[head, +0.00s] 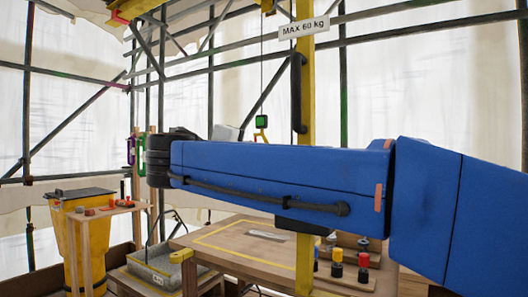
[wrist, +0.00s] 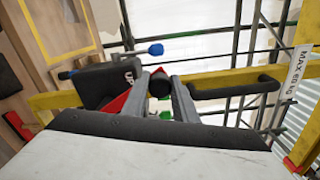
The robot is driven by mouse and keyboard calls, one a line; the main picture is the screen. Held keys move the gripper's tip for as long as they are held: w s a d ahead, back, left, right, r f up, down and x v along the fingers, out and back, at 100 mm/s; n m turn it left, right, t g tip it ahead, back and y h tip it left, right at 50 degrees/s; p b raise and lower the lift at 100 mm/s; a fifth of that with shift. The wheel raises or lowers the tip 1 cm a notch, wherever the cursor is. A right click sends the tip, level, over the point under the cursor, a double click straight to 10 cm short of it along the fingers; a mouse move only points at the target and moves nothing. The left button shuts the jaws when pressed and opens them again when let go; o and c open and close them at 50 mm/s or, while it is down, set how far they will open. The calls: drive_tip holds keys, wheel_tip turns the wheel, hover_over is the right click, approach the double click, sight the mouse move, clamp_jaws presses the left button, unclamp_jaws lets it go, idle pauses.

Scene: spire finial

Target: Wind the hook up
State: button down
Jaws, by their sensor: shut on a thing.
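In the wrist view, my gripper (wrist: 162,82) is shut on a dark round grip (wrist: 160,87) between its two grey fingers. The grip is beside a dark box marked "UP" (wrist: 110,84), with red showing below it. The box is at the yellow post (wrist: 235,100), which also shows in the head view (head: 306,80). In the head view, the hook (head: 261,136) hangs below a green-and-black block on a thin cable, left of the post. Its lower part is close behind my blue arm.
A wooden table (head: 222,252) with a yellow outline stands below my arm. Red, yellow and black pieces are at its right. A yellow bin (head: 88,245) and a small stand are at left. A black handle (head: 297,92) is on the post. Scaffold poles surround the place.

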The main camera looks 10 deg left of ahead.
drive_tip(key=shift+w+a+f+n, duration=0.25)
drive_tip(key=shift+a+f+n, duration=0.35)
drive_tip(key=shift+a, duration=0.15)
drive_tip(key=c, duration=1.4)
unclamp_jaws()
drive_tip(key=shift+c, duration=0.2)
drive_tip(key=v, duration=1.7)
drive_tip(key=shift+s, duration=0.15)
drive_tip(key=shift+r, duration=0.1)
